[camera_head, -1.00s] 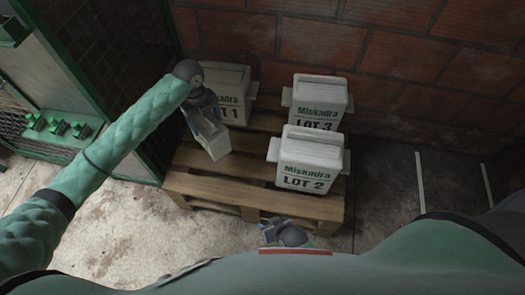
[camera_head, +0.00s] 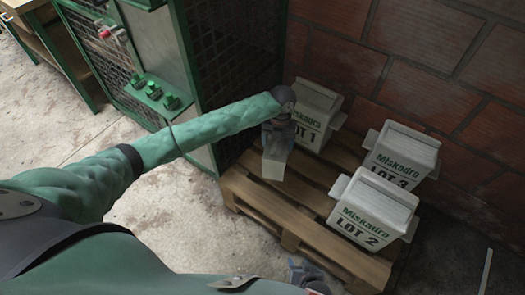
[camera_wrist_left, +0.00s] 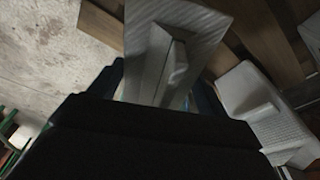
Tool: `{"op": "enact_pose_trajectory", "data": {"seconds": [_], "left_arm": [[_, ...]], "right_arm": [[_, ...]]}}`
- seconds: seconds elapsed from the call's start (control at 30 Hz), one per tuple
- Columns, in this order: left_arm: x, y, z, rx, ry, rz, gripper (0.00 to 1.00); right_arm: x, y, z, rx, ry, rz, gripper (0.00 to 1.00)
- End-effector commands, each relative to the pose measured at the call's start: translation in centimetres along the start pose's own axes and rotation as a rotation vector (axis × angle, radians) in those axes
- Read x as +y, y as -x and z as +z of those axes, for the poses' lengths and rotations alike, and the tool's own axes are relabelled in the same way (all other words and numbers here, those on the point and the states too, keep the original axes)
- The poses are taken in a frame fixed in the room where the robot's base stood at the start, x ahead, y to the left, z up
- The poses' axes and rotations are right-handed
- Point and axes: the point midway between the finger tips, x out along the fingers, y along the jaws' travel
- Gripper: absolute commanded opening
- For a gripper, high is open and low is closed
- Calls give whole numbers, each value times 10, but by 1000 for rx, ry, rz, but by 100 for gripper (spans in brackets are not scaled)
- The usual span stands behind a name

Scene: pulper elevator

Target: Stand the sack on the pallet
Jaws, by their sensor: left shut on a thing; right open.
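A pale grey-white sack (camera_head: 275,160) shows narrow side on at the pallet's front left part. My left gripper (camera_head: 279,132) is above it and shut on its top. In the left wrist view the sack (camera_wrist_left: 172,28) lies beyond the dark gripper body, which hides part of it. The sack looks roughly upright; I cannot tell whether its base touches the boards. The wooden pallet (camera_head: 265,205) stands on the floor by the brick wall. My right gripper (camera_head: 306,272) is open and low at the bottom edge, partly hidden by my body, apart from the sack.
Three printed sacks stand on the pallet: LOT 1 (camera_head: 314,112) behind the held sack, LOT 3 (camera_head: 402,152) at back right, LOT 2 (camera_head: 372,210) at front right. A green mesh-sided machine (camera_head: 232,60) stands close on the left. Bare floor (camera_head: 165,215) lies in front.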

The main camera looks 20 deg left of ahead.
Motion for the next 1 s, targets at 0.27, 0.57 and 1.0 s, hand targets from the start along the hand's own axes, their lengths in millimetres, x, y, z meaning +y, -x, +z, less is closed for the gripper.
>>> {"op": "enact_pose_trajectory", "data": {"seconds": [0.27, 0.57, 1.0], "left_arm": [[47, -27, 12, 0, 2, 1, 6], [74, -42, 19, -1, 0, 0, 6], [75, -80, 25, 0, 1, -1, 6]], "right_arm": [[0, -1, 1, 0, 0, 0, 47], [-1, -1, 1, 1, -1, -1, 47], [0, -3, 3, 0, -1, 0, 47]]}}
